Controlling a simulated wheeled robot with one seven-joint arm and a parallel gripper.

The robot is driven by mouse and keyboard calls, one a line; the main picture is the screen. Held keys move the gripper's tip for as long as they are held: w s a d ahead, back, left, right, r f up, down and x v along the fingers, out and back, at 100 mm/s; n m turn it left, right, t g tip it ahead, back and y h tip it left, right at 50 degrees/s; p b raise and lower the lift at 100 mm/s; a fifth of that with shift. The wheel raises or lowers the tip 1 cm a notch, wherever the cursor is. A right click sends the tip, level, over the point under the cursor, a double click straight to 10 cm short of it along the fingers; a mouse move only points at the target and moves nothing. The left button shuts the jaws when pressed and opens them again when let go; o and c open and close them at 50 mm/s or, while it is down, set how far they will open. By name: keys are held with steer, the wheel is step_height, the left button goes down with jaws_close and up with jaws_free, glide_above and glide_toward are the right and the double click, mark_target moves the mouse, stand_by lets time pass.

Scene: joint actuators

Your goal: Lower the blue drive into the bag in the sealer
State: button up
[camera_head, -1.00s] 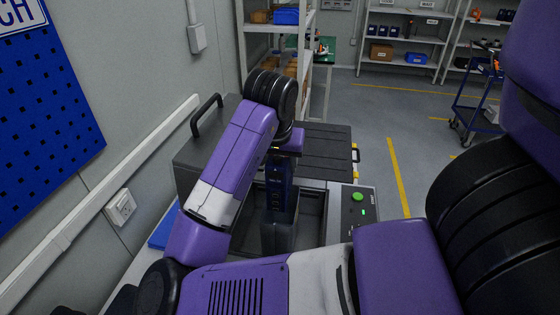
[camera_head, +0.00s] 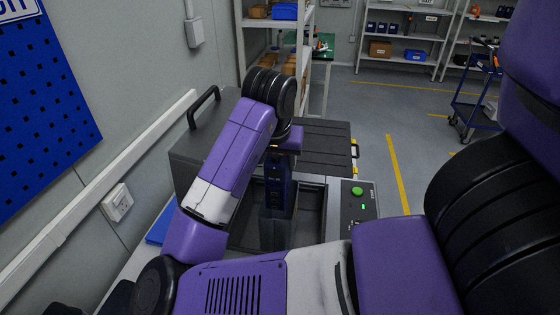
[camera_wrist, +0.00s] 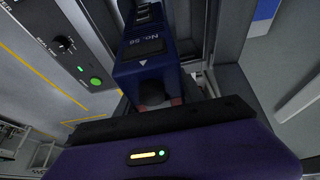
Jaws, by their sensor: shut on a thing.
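The blue drive (camera_head: 279,190) hangs upright below my gripper (camera_head: 282,151), over the open well of the sealer (camera_head: 312,215). My arm hides the left part of the well.
The sealer's dark lid (camera_head: 325,146) is raised behind the well. A control panel (camera_head: 359,205) with a green button is on the right. A wall with a socket (camera_head: 117,202) is close on the left. Shelves (camera_head: 405,45) stand far back.

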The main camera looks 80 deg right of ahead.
step_height(320, 180, down, 19)
steer(key=b, duration=1.4)
stand_by(5.8)
